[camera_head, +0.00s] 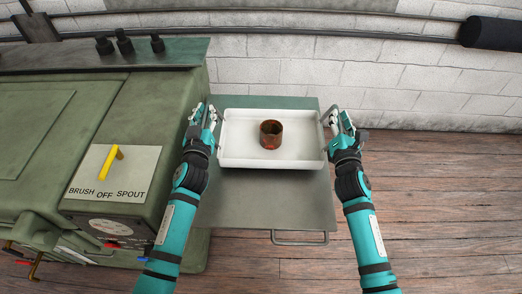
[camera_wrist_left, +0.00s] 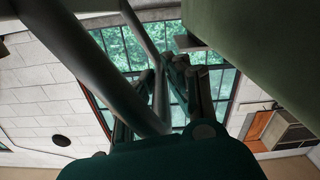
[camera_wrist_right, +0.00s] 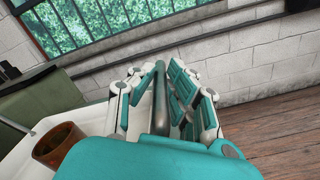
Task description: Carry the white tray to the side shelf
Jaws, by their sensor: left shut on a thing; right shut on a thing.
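The white tray (camera_head: 235,160) is level, over the grey-green side shelf (camera_head: 265,205); I cannot tell whether it touches the shelf. A rusty brown cylinder (camera_head: 271,134) stands in the tray and also shows in the right wrist view (camera_wrist_right: 60,146). My left gripper (camera_head: 210,113) is shut on the tray's left handle; in the left wrist view its fingers (camera_wrist_left: 178,85) are dark around a bar. My right gripper (camera_head: 338,117) is shut on the right handle (camera_wrist_right: 160,105), a metal bar between its fingers in the right wrist view.
A green machine (camera_head: 60,110) with a yellow lever (camera_head: 111,162) and a BRUSH/OFF/SPOUT plate stands left, close to my left arm. A metal handle (camera_head: 300,241) is at the shelf's front edge. A white brick wall (camera_head: 420,80) is behind; wooden floor (camera_head: 450,200) is clear at right.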

